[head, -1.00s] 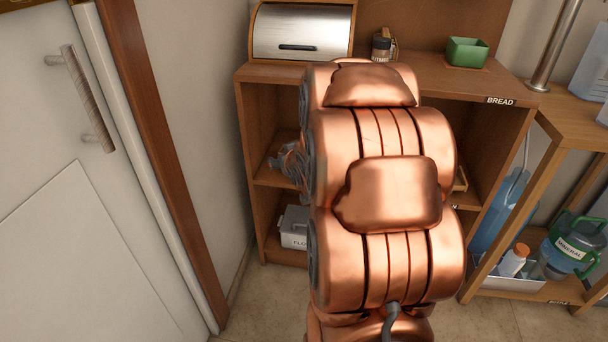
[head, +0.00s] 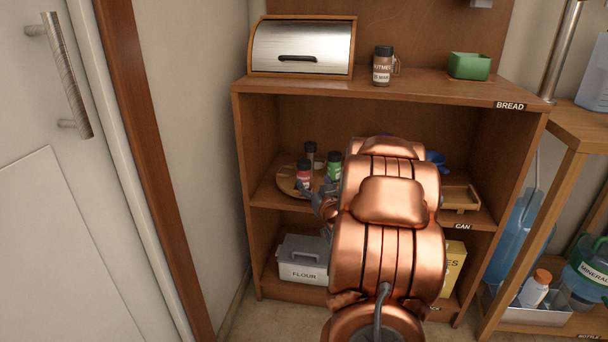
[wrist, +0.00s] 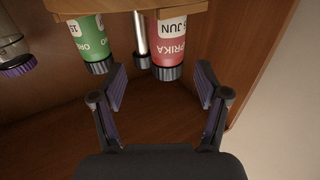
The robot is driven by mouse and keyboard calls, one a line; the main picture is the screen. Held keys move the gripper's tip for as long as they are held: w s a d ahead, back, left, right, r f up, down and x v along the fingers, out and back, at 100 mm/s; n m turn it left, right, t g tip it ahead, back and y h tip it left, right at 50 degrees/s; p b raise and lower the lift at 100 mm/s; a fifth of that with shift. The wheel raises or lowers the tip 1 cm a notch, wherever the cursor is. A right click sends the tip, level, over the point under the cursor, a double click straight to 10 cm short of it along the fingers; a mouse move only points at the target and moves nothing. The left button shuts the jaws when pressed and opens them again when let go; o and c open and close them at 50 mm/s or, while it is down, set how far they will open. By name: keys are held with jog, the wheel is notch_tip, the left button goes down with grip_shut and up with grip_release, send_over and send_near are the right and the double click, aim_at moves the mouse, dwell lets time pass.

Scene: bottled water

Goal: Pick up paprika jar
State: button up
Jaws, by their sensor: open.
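The paprika jar (head: 304,176) has a red label and a dark lid. It stands on a round wooden tray (head: 285,184) on the middle shelf, left side. In the wrist view, which shows the jars upside down, the paprika jar (wrist: 172,42) is ahead of my gripper (wrist: 161,82). Its lid appears between the two spread fingertips, nearer the right one. My gripper (head: 321,197) is open and empty in front of the tray in the head view, partly hidden by my arm. I cannot tell whether a finger touches the jar.
A green-labelled jar (head: 333,167) and a dark jar (head: 310,152) stand close to the paprika jar. The cabinet's wooden side wall (head: 244,160) is to the left. A flour box (head: 303,260) is below. A nutmeg jar (head: 382,66) stands on top.

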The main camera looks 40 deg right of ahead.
aim_at(306, 174)
jog(key=shift+p+x, duration=0.9)
jog(key=shift+p, duration=0.45)
jog(key=shift+w+d+r+b, duration=0.15)
jog(key=shift+w+d, duration=0.1)
jog(key=shift+w, duration=0.85)
jog(key=shift+w+d+b, duration=0.15)
jog(key=shift+w+d, duration=0.15)
jog(key=shift+w, duration=0.85)
jog(key=shift+w+d, duration=0.25)
jog(key=shift+w, duration=0.05)
jog(key=c, duration=1.3)
jog(key=shift+r, duration=0.15)
